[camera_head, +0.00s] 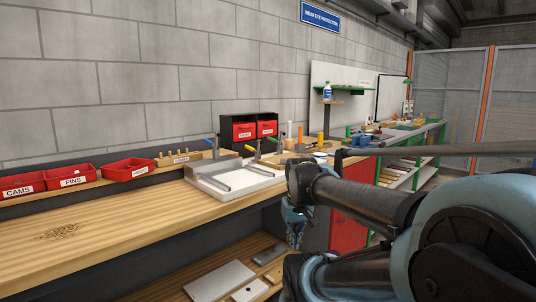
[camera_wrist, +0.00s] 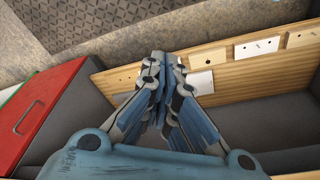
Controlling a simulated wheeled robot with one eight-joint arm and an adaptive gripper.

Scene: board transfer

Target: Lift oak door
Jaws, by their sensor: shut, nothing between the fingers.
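No piece that I can surely tell as the oak door shows in either view. My gripper (camera_head: 295,238) hangs fingers-down in front of the workbench, below the level of its top, in the head view. In the wrist view my gripper (camera_wrist: 161,60) has its fingertips together with nothing between them. Its tips appear over or close to the pale wooden lower shelf (camera_wrist: 124,76); contact cannot be told. Light flat panels (camera_wrist: 257,47) lie along that shelf. In the head view the shelf holds a grey panel (camera_head: 219,281) and a smaller white one (camera_head: 250,291).
The wooden workbench top (camera_head: 120,228) has a clear front stretch. Red bins (camera_head: 73,178) line its back, and a white tray fixture (camera_head: 236,181) stands on it. A red cabinet (camera_head: 350,217) is beside my gripper; red also shows in the wrist view (camera_wrist: 38,115).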

